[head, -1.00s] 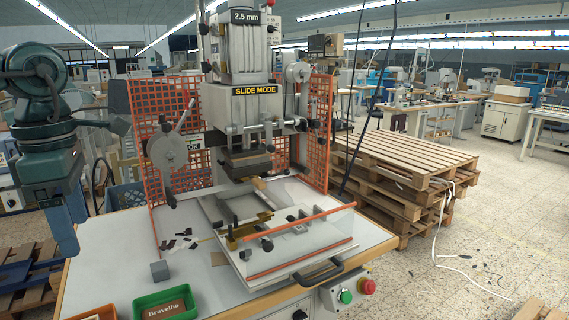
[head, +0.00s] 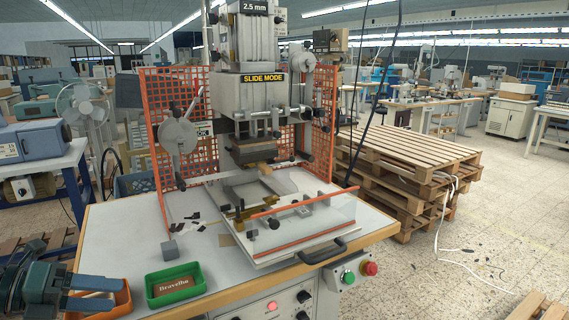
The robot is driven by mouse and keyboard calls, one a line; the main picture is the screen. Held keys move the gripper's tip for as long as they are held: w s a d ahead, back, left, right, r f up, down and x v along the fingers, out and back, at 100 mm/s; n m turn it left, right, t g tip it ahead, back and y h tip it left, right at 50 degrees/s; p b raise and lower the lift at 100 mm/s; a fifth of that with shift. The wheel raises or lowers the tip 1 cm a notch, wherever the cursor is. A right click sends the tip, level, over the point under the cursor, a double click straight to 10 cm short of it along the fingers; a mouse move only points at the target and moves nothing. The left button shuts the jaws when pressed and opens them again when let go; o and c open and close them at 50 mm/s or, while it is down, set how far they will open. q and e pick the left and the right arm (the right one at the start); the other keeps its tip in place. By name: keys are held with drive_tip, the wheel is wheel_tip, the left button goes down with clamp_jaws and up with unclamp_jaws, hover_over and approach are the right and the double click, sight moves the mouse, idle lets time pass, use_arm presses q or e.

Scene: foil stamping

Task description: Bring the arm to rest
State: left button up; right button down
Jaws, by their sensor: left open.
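My left gripper (head: 92,293) is at the lower left of the head view, with my dark teal wrist behind it. Its two blue-grey fingers point right and are apart, with nothing seen between them. The fingers overlap the orange tray (head: 121,297) in the picture; I cannot tell whether they touch it. My right gripper is not in view.
A green tray (head: 175,292) with a brown "Bravelho" piece and a small grey cube (head: 169,249) are near the front. Stacked pallets (head: 400,160) stand at right.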

use_arm(q)
drive_tip(key=s+d+f+n+t+y+b, duration=0.1)
drive_tip(key=s+f+n+t+y, duration=0.2)
drive_tip(key=f+n, duration=0.65)
drive_tip(key=s+d+f+n+t+y+b, duration=0.1)
drive_tip(key=f+n+t+y, duration=0.1)
drive_tip(key=f+n+t, duration=0.55)
drive_tip(key=s+d+f+n+g+y, duration=0.1)
drive_tip(key=s+d+f+n+g, duration=0.2)
drive_tip(key=d+f+n, duration=0.4)
drive_tip(key=s+d+f+n+g+y+b, duration=0.1)
drive_tip(key=s+d+f+n+g+y, duration=0.1)
drive_tip(key=s+d+f+n, duration=0.4)
drive_tip(key=d+f+n+g, duration=0.1)
drive_tip(key=d+n, duration=0.1)
drive_tip(key=d, duration=0.1)
drive_tip(key=shift+n, duration=0.3)
drive_tip(key=shift+s+f, duration=0.1)
